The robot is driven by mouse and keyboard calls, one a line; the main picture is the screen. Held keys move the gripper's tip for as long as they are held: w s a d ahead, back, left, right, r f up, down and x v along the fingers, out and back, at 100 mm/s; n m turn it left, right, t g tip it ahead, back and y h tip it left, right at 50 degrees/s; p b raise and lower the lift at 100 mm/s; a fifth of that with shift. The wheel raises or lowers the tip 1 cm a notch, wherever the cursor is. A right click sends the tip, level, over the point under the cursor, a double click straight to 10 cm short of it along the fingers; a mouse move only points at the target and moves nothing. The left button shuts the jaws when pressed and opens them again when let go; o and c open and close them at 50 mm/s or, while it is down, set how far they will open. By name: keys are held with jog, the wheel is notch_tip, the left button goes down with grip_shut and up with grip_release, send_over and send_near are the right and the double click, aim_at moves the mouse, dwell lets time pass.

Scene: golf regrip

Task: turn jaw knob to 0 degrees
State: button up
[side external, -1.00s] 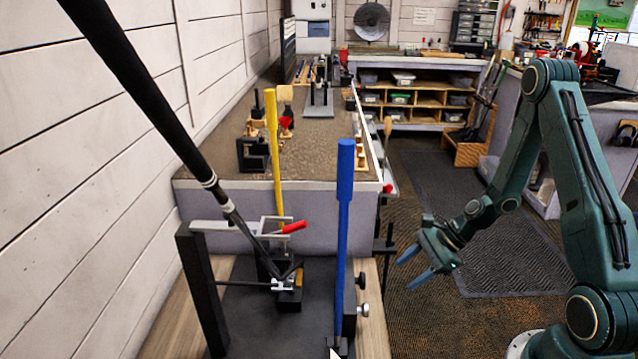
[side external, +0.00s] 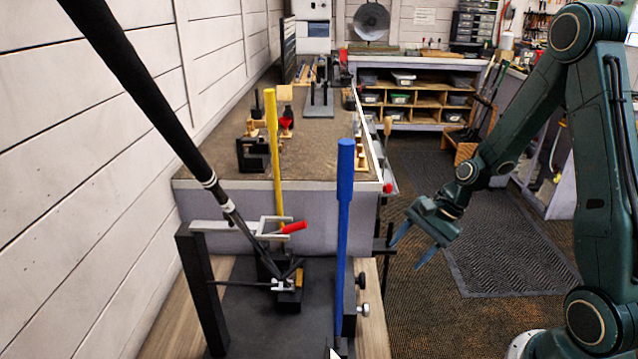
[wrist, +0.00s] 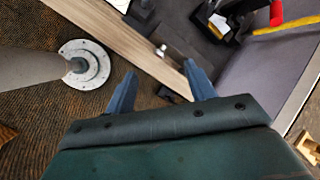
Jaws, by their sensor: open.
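A dark fixture plate (side external: 262,325) on the wooden bench carries a small clamp (side external: 285,284) around the lower end of a black golf shaft (side external: 160,118). On the fixture's right side are a black knob (side external: 361,280) and a silver knob (side external: 363,309). I cannot tell which is the jaw knob, nor its angle. The wrist view shows a silver knob (wrist: 162,49) beyond the fingertips. My gripper (side external: 408,252) is open and empty, right of the fixture and apart from the knobs. In the wrist view its blue fingers (wrist: 160,75) are spread.
A blue upright bar (side external: 343,215) stands close left of the knobs. A yellow bar (side external: 275,165) and a red-tipped lever (side external: 294,227) are farther left. A long carpeted bench (side external: 215,160) lies behind. Floor space right of the fixture is free.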

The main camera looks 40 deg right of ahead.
jog(key=s+a+r+n+h, duration=0.1)
jog(key=s+a+r+n, duration=0.1)
jog(key=r+n, duration=0.3)
jog(key=shift+a+r+n+g+h, duration=0.3)
jog(key=shift+a+r, duration=0.2)
jog(key=shift+r, duration=0.8)
jog(key=shift+w+f, duration=0.1)
jog(key=w+d+f+m+y, duration=0.2)
jog(key=d+f+m, duration=0.2)
jog(key=f+m, duration=0.4)
jog(key=m+t+y, duration=0.1)
jog(key=m+t, duration=0.2)
jog(key=m, duration=0.5)
send_near(362, 310)
jog(key=s+d+r, duration=0.3)
jog(key=d, duration=0.1)
jog(key=x, duration=1.3)
jog(key=shift+w+a, duration=0.2)
jog(key=shift+a, duration=0.1)
